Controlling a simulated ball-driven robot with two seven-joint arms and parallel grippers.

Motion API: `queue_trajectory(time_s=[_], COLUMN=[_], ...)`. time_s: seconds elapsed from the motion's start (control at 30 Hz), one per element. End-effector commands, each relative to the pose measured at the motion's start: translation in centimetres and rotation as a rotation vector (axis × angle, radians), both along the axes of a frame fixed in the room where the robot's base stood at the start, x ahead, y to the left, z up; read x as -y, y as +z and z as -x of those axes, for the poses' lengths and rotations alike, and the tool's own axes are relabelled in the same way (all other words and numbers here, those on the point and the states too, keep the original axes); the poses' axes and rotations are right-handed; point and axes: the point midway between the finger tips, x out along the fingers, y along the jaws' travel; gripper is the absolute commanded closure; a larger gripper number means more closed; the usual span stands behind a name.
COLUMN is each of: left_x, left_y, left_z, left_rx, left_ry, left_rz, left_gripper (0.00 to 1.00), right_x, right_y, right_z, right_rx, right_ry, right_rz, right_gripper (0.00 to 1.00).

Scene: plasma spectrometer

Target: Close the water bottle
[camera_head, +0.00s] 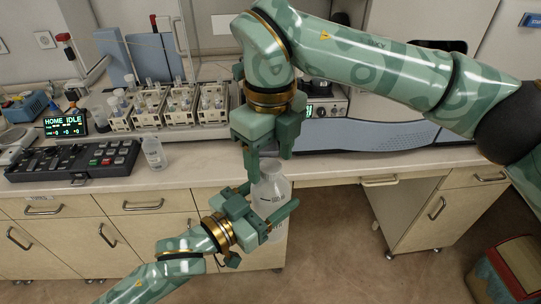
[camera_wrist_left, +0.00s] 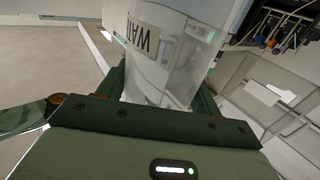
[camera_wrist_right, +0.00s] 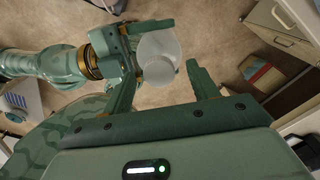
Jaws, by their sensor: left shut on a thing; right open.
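The water bottle (camera_head: 271,192) is translucent white and held upright in front of the bench edge. My left gripper (camera_head: 270,198) is shut around its body from the side. In the left wrist view the bottle (camera_wrist_left: 165,60) fills the space between the fingers, with part of its "WATER" label showing. My right gripper (camera_head: 268,155) is open and points down over the bottle's top. In the right wrist view the bottle's round top (camera_wrist_right: 159,70) lies between the open fingers, apart from them. I cannot tell whether that round top is a cap or the bare neck.
A smaller clear bottle (camera_head: 153,155) stands on the bench beside a dark control panel (camera_head: 75,160). Racks of vials (camera_head: 165,105) stand behind. A red-and-beige bin (camera_head: 505,272) is on the floor at lower right.

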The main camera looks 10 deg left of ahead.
Motion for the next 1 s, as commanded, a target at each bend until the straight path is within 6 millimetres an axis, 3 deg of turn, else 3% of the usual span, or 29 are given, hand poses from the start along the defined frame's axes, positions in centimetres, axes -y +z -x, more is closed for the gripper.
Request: queue_trajectory(time_s=[0.5, 0.7, 1.0], left_x=[0.0, 0.0, 0.0], left_y=[0.2, 0.2, 0.2], left_z=[0.0, 0.0, 0.0], left_rx=[0.003, 0.003, 0.003], left_ry=[0.0, 0.0, 0.0], left_rz=[0.003, 0.003, 0.003], left_gripper=[0.99, 0.99, 0.99], right_x=[-0.1, -0.1, -0.1], right_y=[9.7, 11.4, 11.5], right_z=[-0.1, -0.1, -0.1], right_rx=[0.003, 0.001, -0.001], right_ry=[-0.003, -0.002, -0.001], right_rz=[0.001, -0.001, -0.001], right_gripper=[0.41, 0.41, 0.41])
